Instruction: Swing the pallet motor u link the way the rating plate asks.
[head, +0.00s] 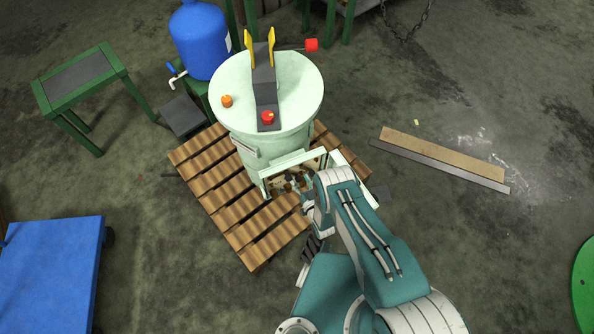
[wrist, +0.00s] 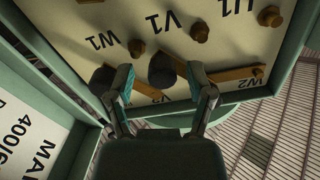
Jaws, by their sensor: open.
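The motor's terminal board (wrist: 105,20) fills the top of the wrist view, marked W1, V1, U1 and, at right, a label like W2. Brass links (wrist: 232,73) lie across it, with two dark round knobs. I cannot tell which is the u link. My gripper (wrist: 160,72) is open, its fingers either side of the right dark knob (wrist: 162,70); contact is unclear. The left knob (wrist: 103,77) is just outside the left finger. The rating plate (wrist: 30,130) shows partly at left, reading "400/6" and "MA", cut off. In the head view my gripper is at the open terminal box (head: 268,180).
The pale green vessel (head: 234,100) stands on a wooden pallet (head: 225,205). A blue drum (head: 200,40) is behind it and a green bench (head: 80,80) is at left. A blue platform (head: 50,260) is lower left. Planks (head: 440,155) lie on open floor at right.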

